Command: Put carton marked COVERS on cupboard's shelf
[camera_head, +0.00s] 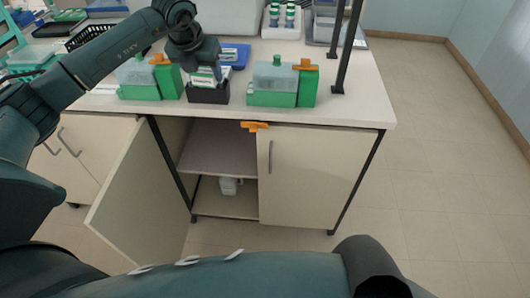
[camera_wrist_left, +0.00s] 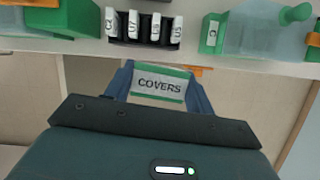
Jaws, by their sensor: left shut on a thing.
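My left gripper (camera_head: 206,72) is shut on the carton marked COVERS, a small white box with green bands (camera_wrist_left: 158,85). The label faces the left wrist view, with a finger on either side. In the head view the gripper is in front of the bench top, overlapping the black holder, and the carton is mostly hard to make out. The cupboard (camera_head: 311,170) is under the bench. Its left door (camera_head: 138,195) stands open and its right door is shut. The shelf (camera_head: 218,160) inside looks bare where it shows. My right gripper is not in view.
Green-based stations (camera_head: 272,98) stand on the bench near the front edge, beside a black holder (camera_head: 208,96) with several white-topped pieces. An orange piece (camera_head: 254,126) is at the bench's front edge. A white container (camera_head: 229,186) stands on the cupboard floor. The floor at right is clear.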

